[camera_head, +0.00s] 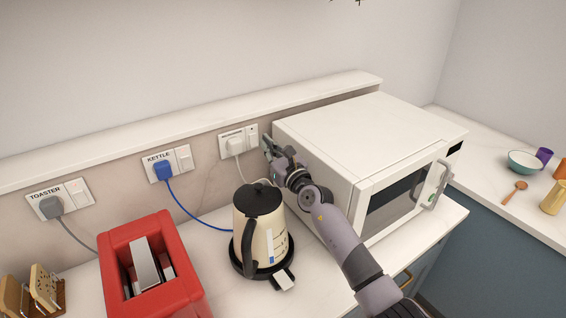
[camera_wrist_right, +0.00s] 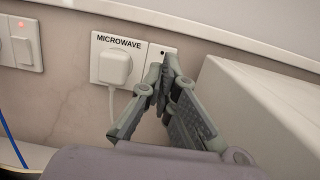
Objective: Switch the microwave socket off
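The microwave socket (camera_wrist_right: 118,43) is a white wall plate labelled MICROWAVE, with a white plug (camera_wrist_right: 114,67) and cord in it. In the head view the socket (camera_head: 228,136) is on the wall left of the white microwave (camera_head: 352,135). Its switch (camera_wrist_right: 163,50) is on the plate's right half, with a small dark dot near its top; the lower part is hidden behind my fingers. My right gripper (camera_wrist_right: 164,68) has its fingertips together, empty, in front of the switch. In the head view the right gripper (camera_head: 268,146) is beside the microwave's back left corner; contact cannot be told. My left gripper is out of view.
The kettle socket (camera_head: 167,160), with a blue plug, and the toaster socket (camera_head: 60,198) are further left. A ledge (camera_head: 200,125) runs above the sockets.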

